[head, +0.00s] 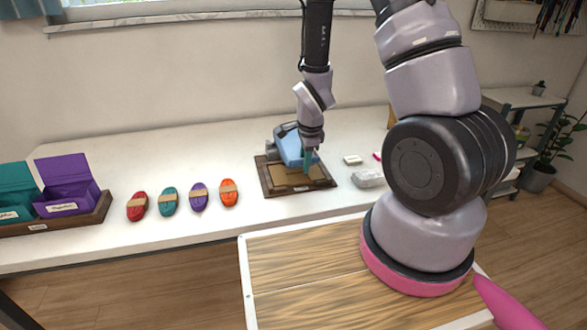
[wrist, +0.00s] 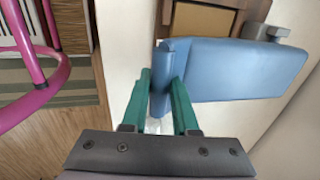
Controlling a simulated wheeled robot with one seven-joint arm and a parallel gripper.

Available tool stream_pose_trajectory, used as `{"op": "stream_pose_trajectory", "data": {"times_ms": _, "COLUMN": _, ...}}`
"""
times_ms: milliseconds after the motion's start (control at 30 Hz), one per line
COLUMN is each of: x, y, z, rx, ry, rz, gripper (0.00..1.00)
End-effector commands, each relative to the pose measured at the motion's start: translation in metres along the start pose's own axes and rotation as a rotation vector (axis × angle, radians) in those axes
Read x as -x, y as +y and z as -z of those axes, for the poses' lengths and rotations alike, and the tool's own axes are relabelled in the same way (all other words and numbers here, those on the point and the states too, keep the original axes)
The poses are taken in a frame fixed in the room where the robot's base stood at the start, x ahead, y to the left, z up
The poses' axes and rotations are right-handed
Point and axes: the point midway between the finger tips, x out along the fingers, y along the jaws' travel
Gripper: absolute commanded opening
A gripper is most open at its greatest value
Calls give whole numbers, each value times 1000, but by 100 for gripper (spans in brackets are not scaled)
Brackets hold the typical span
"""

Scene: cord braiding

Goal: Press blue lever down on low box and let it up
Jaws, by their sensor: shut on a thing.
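The blue lever (head: 288,146) slants over the back part of the low box (head: 300,190), which has a dark wooden rim and a tan inside. In the wrist view the lever (wrist: 245,68) is a wide blue slab with a narrow front lip. My gripper (head: 309,158) is at the lever's front right edge. In the wrist view its green fingers (wrist: 161,82) stand on either side of the lip and are shut on it. How far the lever is pressed down is hard to tell.
Red (head: 137,206), teal (head: 168,200), purple (head: 199,196) and orange (head: 229,192) cord bundles lie left of the box. Teal and purple open boxes (head: 70,185) stand further left.

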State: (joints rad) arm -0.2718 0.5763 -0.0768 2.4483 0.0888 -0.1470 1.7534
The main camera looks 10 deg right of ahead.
Motion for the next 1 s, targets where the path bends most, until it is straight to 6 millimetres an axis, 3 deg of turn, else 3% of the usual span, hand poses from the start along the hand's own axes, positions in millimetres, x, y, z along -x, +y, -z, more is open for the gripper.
{"op": "stream_pose_trajectory", "data": {"times_ms": 400, "x": -4, "y": 4, "z": 0, "rx": 0, "ry": 0, "rz": -3, "gripper": 0}}
{"op": "stream_pose_trajectory", "data": {"times_ms": 1000, "x": -56, "y": 26, "z": 0, "rx": 0, "ry": 0, "rz": -1, "gripper": 0}}
